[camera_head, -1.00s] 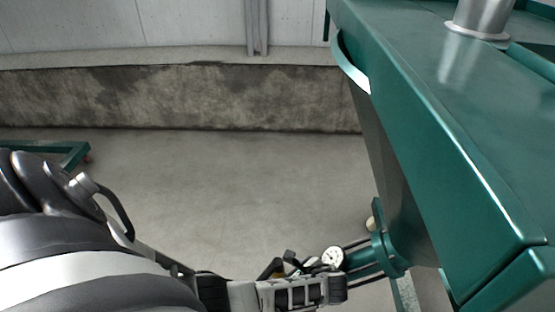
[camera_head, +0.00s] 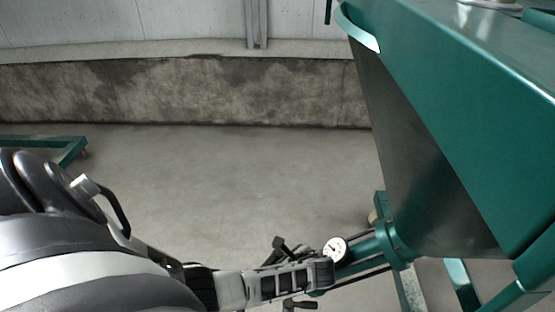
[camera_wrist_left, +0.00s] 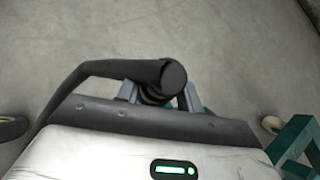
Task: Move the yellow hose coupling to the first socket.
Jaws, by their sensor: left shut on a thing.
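My left gripper (camera_head: 318,273) reaches in low in the head view, beside the pipe at the foot of the green machine. In the left wrist view its two grey fingers (camera_wrist_left: 159,96) are closed around a dark, round-ended piece with a faint yellowish band (camera_wrist_left: 152,99), which looks like the yellow hose coupling. A thick black hose or handle (camera_wrist_left: 105,70) runs left from there. In the head view the fingers hide the coupling. I cannot make out the first socket. My right gripper is in neither view.
The green machine (camera_head: 480,110) fills the right side. Its lower pipe (camera_head: 362,250) carries a round white gauge (camera_head: 335,250) close to my gripper. A green frame (camera_head: 70,150) stands at the far left. The concrete floor (camera_head: 250,190) between is clear, with a low wall (camera_head: 180,95) behind.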

